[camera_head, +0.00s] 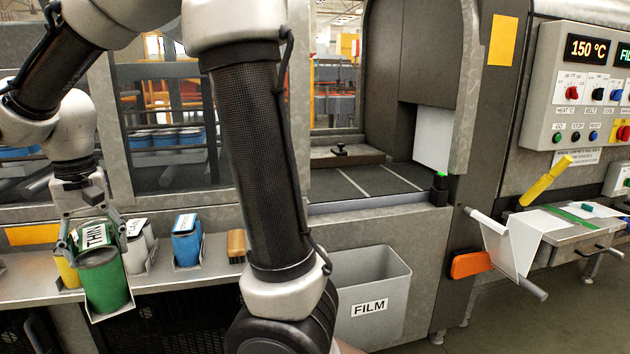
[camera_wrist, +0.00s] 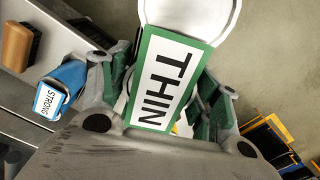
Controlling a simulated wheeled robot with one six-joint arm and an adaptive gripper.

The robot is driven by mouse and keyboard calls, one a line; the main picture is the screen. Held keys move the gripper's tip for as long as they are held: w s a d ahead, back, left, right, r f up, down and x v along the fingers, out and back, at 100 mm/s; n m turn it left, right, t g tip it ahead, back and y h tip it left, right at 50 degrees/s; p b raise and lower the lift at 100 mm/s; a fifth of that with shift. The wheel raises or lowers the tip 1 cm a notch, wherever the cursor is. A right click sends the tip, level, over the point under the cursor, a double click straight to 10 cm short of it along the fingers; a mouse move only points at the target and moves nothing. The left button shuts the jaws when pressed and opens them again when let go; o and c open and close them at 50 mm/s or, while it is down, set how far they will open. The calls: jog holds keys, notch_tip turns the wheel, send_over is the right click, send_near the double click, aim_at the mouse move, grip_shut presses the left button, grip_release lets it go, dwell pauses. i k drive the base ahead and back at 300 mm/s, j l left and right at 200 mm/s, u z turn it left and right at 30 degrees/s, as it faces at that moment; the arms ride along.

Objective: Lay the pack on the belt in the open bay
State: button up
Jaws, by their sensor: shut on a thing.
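My gripper (camera_head: 75,228) is shut on a green cylinder (camera_head: 104,282) with a white label reading THIN. Its green-edged label (camera_wrist: 166,80) fills the middle of the wrist view, between the fingers (camera_wrist: 165,95). The cylinder is at the front of the left shelf. I cannot tell whether it rests on its holder. No other thing is clearly marked as the pack. The open bay (camera_head: 425,60) is right of centre in the head view. Its dark belt (camera_head: 378,180) has pale lines across it, and the visible part is bare.
A blue STRONG container (camera_head: 186,246), also in the wrist view (camera_wrist: 66,84), and a brown block (camera_head: 236,246) stand on the shelf (camera_head: 215,272). A grey FILM bin (camera_head: 385,272) stands below the bay. A control panel (camera_head: 585,85) and side table (camera_head: 570,232) are right.

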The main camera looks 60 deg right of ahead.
aim_at(362, 182)
jog(key=k+l+z, duration=0.15)
jog(key=l, duration=0.2)
jog(key=l+z, duration=0.15)
jog(key=l, duration=0.2)
jog(key=k+l+z, duration=0.15)
jog(key=l, duration=0.2)
jog(key=i+l+z, duration=0.1)
jog(key=l+z, duration=0.2)
jog(key=i+l+z, duration=0.15)
jog(key=l+z, duration=0.2)
jog(key=i+l+z, duration=0.15)
jog(key=z, duration=0.15)
jog(key=l, duration=0.15)
